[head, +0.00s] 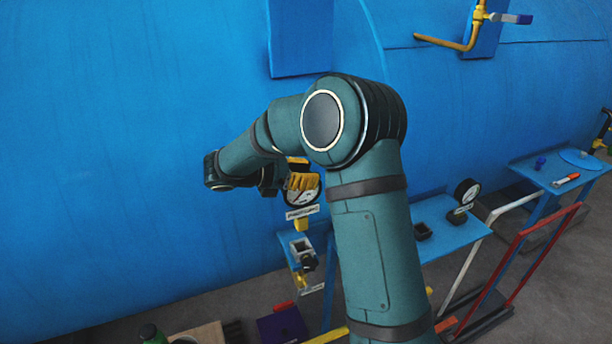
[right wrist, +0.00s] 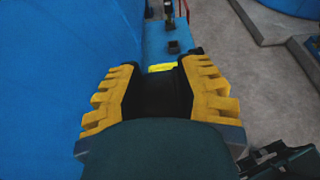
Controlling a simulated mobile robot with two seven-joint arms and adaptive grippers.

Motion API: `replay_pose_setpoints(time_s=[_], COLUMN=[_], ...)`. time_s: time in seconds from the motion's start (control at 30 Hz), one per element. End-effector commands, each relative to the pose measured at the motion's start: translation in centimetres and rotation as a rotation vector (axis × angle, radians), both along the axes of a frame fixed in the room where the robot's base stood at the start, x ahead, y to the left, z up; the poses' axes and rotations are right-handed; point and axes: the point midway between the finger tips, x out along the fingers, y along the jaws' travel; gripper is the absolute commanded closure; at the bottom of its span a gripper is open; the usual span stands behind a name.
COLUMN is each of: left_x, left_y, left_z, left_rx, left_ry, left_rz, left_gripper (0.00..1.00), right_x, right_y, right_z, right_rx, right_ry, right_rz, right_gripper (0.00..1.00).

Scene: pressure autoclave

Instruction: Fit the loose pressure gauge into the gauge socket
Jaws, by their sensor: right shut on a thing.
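A pressure gauge (head: 303,197) with a white dial, a label below it and a yellow stem hangs upright beneath my right gripper (head: 300,181). The gripper's yellow fingers are shut on its top. A square grey socket (head: 302,246) on a small blue bracket lies just below the stem; a small gap seems to separate them, but I cannot judge the depth. In the right wrist view my right gripper (right wrist: 163,95) has a dark body between its fingers, with a yellow piece (right wrist: 161,68) past it. The dial is hidden there. My left gripper is not in view.
A second gauge (head: 466,191) stands on a blue shelf (head: 450,236) beside a dark square block (head: 422,230). A blue side table (head: 548,178) holds a red marker (head: 566,179). The large blue vessel (head: 130,130) fills the back. Red and white rails stand at right.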

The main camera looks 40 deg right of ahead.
Motion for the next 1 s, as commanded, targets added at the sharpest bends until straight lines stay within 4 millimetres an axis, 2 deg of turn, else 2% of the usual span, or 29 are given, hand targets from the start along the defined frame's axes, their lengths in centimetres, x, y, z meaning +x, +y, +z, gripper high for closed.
replay_pose_setpoints(time_s=[0.33, 0.53, 1.0], left_x=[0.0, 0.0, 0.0], left_y=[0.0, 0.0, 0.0], left_z=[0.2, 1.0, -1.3], left_rx=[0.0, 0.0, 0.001], left_ry=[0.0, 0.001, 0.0], left_rz=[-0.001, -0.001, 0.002], left_gripper=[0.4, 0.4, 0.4], right_x=[0.0, 0.0, 0.0], right_y=[0.0, 0.1, 0.0], right_z=[0.1, 0.3, -3.9], right_rx=[0.0, -0.001, -0.001], right_ry=[-0.001, -0.002, -0.002], right_rz=[0.001, 0.001, 0.0], right_gripper=[1.0, 1.0, 1.0])
